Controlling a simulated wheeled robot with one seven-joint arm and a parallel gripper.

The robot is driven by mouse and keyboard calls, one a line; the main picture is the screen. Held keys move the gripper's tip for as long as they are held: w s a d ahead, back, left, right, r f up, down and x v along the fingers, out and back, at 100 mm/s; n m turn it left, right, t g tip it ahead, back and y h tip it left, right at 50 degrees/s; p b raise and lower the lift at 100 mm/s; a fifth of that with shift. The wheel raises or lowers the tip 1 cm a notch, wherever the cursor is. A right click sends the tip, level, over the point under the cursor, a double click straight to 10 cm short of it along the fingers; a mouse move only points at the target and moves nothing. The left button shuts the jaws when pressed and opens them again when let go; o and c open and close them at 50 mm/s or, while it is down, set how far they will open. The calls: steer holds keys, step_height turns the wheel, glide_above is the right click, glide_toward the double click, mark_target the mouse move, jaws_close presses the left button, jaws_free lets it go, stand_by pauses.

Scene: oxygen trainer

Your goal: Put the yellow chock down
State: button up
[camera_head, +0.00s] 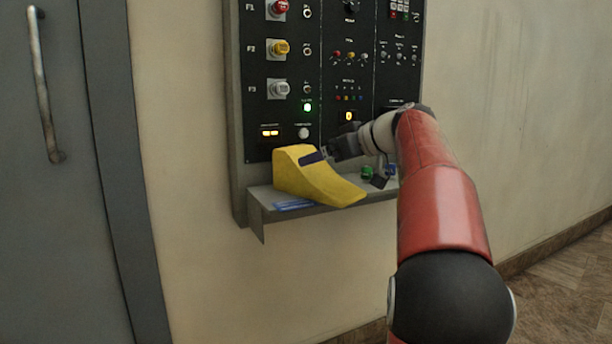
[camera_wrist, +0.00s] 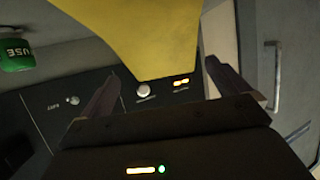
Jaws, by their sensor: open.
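The yellow chock (camera_head: 307,178) is a wedge with a dark patch on its side. In the head view it is at the shelf (camera_head: 259,205) under the control panel, its sloped end pointing right. In the wrist view the chock (camera_wrist: 145,35) fills the top middle, just beyond the fingertips. My gripper (camera_head: 330,152) is at the chock's right side, close to it. In the wrist view my gripper (camera_wrist: 160,85) shows its two fingers spread apart with nothing between them. Whether a finger still touches the chock cannot be told.
A blue flat item (camera_head: 293,205) lies on the shelf's left part. A green-topped object (camera_head: 367,173) stands right of the chock and also shows in the wrist view (camera_wrist: 15,55). The panel (camera_head: 290,100) with knobs and lights rises behind. A grey door (camera_head: 60,180) is at the left.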

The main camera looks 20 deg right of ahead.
steer(key=x, duration=0.5)
steer(key=shift+w+a, duration=0.15)
steer(key=shift+w, duration=0.05)
steer(key=shift+c, duration=0.3)
steer(key=shift+s+r, duration=0.1)
steer(key=shift+r, duration=0.05)
steer(key=c, duration=1.2)
